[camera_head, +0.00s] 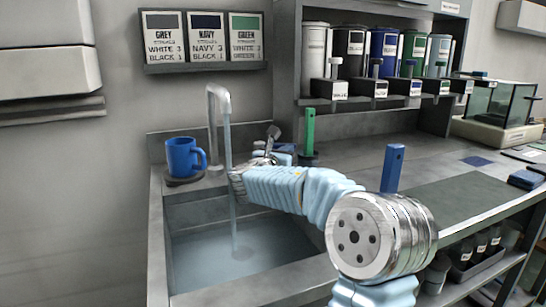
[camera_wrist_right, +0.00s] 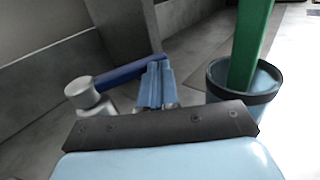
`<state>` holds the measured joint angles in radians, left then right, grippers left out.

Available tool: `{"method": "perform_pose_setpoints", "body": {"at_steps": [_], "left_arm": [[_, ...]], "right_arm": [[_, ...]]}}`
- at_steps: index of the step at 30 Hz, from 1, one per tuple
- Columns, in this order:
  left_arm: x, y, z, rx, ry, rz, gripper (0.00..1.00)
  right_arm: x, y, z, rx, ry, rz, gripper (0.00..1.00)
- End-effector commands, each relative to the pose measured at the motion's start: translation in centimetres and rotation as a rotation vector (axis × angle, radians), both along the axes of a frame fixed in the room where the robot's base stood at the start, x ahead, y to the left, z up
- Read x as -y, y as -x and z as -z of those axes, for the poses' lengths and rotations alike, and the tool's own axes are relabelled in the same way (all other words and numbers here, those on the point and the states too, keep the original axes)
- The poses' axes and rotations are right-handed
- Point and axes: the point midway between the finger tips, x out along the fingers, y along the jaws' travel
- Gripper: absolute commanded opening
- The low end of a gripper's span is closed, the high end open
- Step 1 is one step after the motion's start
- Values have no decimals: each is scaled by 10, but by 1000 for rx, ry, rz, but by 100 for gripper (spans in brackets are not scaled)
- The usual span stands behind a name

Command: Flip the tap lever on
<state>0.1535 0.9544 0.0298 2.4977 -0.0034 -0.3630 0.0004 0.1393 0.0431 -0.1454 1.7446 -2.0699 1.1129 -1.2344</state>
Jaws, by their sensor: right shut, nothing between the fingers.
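The tap spout (camera_head: 218,105) stands at the back of the sink (camera_head: 157,235). A stream of water (camera_head: 229,150) falls from it into the basin. In the right wrist view a dark blue lever-like bar (camera_wrist_right: 132,72) runs from a grey round knob (camera_wrist_right: 82,92) to just behind my right gripper (camera_wrist_right: 156,82). The gripper is shut and empty, its light blue fingers close to the bar's end; I cannot tell if they touch. In the head view the right gripper (camera_head: 270,158) is partly hidden beyond my wrist, near a grey knob (camera_head: 273,132). My left gripper is not in view.
A blue mug (camera_head: 182,157) stands on the sink's back left corner. A green handle (camera_head: 309,130) stands in a blue holder (camera_wrist_right: 215,85) right of the gripper. A blue handle (camera_head: 392,168) stands upright on the counter. A shelf of coloured canisters (camera_head: 384,52) is behind.

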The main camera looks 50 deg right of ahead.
Motion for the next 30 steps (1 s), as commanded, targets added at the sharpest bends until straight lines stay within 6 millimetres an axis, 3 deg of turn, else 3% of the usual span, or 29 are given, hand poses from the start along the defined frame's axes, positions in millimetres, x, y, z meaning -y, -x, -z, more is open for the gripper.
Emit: {"method": "perform_pose_setpoints", "body": {"at_steps": [23,26,30], "left_arm": [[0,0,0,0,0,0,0],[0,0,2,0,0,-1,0],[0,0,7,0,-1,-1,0]], "right_arm": [[7,-2,0,1,1,1,0],[0,0,0,2,0,1,0],[-25,7,1,3,-1,-4,0]]}}
